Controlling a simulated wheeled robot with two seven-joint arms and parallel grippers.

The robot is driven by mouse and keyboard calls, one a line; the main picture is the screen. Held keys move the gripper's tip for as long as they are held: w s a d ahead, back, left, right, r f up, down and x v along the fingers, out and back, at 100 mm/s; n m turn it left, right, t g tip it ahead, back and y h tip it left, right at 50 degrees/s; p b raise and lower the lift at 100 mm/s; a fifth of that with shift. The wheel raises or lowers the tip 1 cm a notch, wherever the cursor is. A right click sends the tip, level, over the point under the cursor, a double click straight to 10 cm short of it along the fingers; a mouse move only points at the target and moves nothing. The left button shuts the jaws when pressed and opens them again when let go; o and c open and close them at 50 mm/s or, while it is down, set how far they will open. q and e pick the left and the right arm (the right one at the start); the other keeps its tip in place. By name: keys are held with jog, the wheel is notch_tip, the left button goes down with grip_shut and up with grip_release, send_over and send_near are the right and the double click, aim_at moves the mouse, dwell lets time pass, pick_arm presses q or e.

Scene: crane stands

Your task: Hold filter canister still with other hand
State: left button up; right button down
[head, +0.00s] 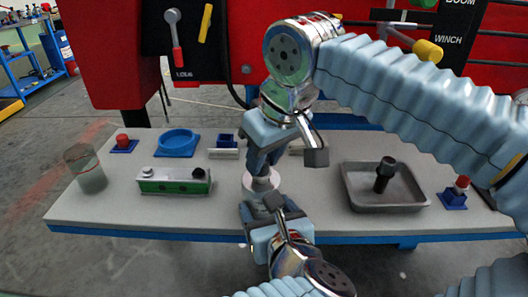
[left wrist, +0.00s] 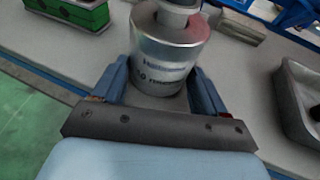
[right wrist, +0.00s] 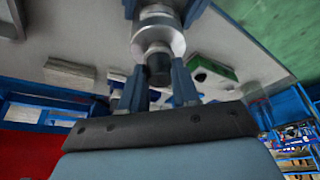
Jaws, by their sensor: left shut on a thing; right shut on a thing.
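The silver filter canister (head: 262,185) stands upright near the middle of the table, partly hidden by my grippers in the head view. My left gripper (head: 262,212) comes in low from the front and is shut on the canister body; the left wrist view shows the labelled canister (left wrist: 168,55) between its fingers. My right gripper (head: 264,158) is above it, shut on a narrow dark part (right wrist: 158,72) on the canister's axis. In the right wrist view that dark part sits between the fingers, and the silver canister (right wrist: 158,38) lies beyond it.
A grey tray (head: 350,198) holding a dark fitting (head: 385,175) is at the right. A green block (head: 175,185), a blue ring dish (head: 176,142) and a clear jar (head: 85,168) are at the left. Red-capped pieces sit at both sides. The red crane (head: 110,60) stands behind.

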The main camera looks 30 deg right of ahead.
jog(key=shift+f, duration=0.55)
jog(key=c, duration=0.8)
grip_release()
jog(key=shift+o, duration=0.2)
jog(key=shift+v, duration=2.45)
jog(key=shift+r, duration=0.1)
jog(key=v, duration=1.1)
jog(key=shift+s+r, duration=0.2)
jog(key=shift+r, duration=0.2)
jog(key=shift+d, duration=0.1)
